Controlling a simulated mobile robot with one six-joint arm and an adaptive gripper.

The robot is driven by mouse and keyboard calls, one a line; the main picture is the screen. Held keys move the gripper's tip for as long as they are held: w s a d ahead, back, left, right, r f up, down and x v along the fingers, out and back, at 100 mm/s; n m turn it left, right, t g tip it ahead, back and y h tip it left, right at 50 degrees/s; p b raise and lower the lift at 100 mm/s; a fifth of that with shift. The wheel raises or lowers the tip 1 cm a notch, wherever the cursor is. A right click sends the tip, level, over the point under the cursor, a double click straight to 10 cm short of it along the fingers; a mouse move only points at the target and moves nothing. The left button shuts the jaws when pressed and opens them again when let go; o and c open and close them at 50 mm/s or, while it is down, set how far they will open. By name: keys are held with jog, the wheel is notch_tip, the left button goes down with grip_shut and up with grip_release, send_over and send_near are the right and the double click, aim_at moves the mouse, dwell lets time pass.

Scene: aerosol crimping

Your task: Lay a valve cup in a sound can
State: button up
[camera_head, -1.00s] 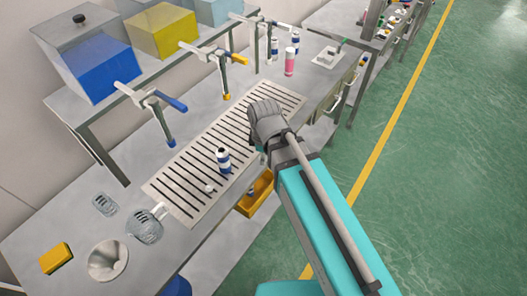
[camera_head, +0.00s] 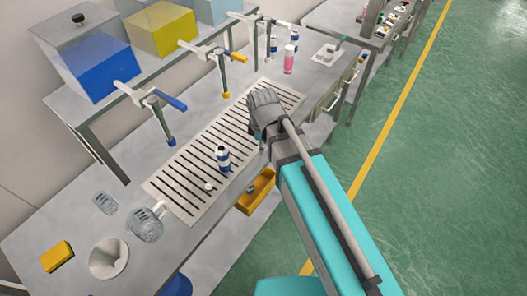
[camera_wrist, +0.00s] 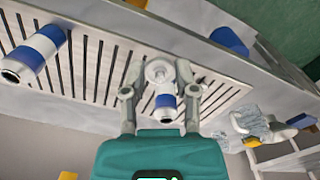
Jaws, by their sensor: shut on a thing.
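My gripper (camera_wrist: 158,78) is shut on a pale round valve cup (camera_wrist: 158,71), held between the fingertips in the wrist view. A blue-and-white can (camera_wrist: 165,102) shows just beyond the cup, partly behind the fingers. A larger-looking blue-and-white can (camera_wrist: 35,53) is at the left, over the slotted plate, with its open mouth facing lower left. In the head view a blue-and-white can (camera_head: 223,158) stands upright on the slotted plate (camera_head: 188,172). My gripper's fingers and the cup are hidden there by my wrist. I cannot tell whether either can is sound.
A small white piece (camera_head: 209,186) lies near the can. Clamp-like arms with blue and yellow handles overhang the plate.

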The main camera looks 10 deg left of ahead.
jog(key=w+a+r+p, duration=0.1)
jog(key=w, duration=0.5)
jog(key=w+a+r+p, duration=0.1)
jog(key=w+r, duration=0.1)
jog(key=w, duration=0.4)
jog(key=w+a+r+p, duration=0.1)
jog(key=w+p, duration=0.1)
jog(key=w, duration=0.5)
jog(key=shift+w+a+r, duration=0.1)
jog(key=shift+a+r, duration=0.05)
jog(key=shift+a, duration=0.05)
jog(key=shift+w+r, duration=0.1)
jog(key=shift+w, duration=0.4)
jog(key=shift+f, duration=0.2)
jog(key=shift+f+b, duration=2.75)
jog(key=shift+b, duration=0.1)
jog(key=o, duration=0.8)
jog(key=shift+c, duration=0.2)
